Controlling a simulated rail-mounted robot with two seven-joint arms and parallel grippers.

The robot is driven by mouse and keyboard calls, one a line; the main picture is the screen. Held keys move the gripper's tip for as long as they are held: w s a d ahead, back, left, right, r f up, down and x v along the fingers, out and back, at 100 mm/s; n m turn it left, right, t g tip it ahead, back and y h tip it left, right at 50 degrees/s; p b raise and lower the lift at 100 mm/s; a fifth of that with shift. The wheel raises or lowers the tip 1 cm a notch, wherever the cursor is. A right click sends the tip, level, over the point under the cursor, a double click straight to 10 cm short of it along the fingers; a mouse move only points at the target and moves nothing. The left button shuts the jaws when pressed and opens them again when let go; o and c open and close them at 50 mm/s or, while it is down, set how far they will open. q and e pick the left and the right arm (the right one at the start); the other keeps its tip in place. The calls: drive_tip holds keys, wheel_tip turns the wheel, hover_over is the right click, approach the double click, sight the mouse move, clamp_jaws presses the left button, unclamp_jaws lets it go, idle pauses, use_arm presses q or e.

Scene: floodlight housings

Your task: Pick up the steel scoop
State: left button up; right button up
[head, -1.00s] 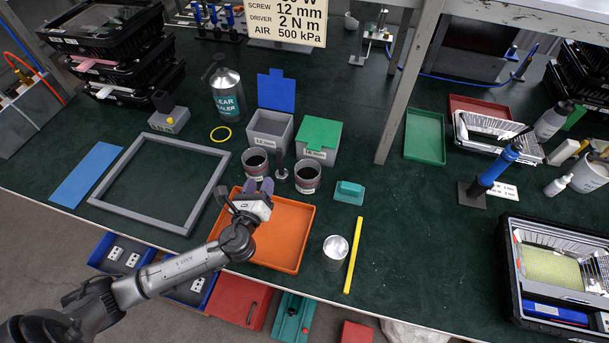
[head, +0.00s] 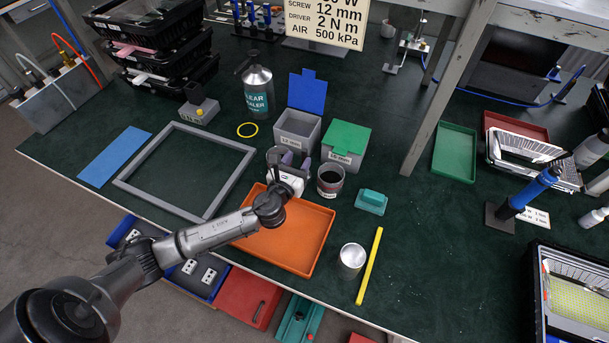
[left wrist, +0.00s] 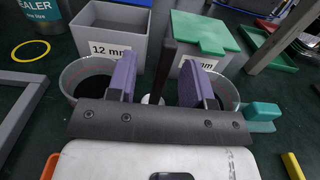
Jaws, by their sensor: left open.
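A dark upright handle (left wrist: 166,55), which looks to be the steel scoop's, stands between the two tubs in the left wrist view. A pale, shiny part (left wrist: 151,99) shows low beside it. My left gripper (left wrist: 160,80) is open, with a purple-padded finger on each side of the handle and visible gaps to it. In the head view my left gripper (head: 291,163) is just beyond the back edge of the orange tray (head: 290,238) and mostly hides the scoop. My right gripper is not in view.
A tub of dark contents (head: 330,181) stands right of the gripper; another (left wrist: 84,82) is at its left. Behind are a grey bin with a blue lid (head: 297,131) and a green-lidded bin (head: 345,146). A teal block (head: 371,201) lies to the right.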

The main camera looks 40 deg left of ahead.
sight(303, 156)
use_arm(q)
drive_tip(key=shift+d+b+x, duration=0.15)
drive_tip(key=shift+b+x, duration=0.25)
drive_tip(key=shift+x, duration=1)
drive_tip(key=shift+d+b+x, duration=0.15)
drive_tip(key=shift+b+x, duration=0.25)
drive_tip(key=shift+x, duration=1)
clamp_jaws()
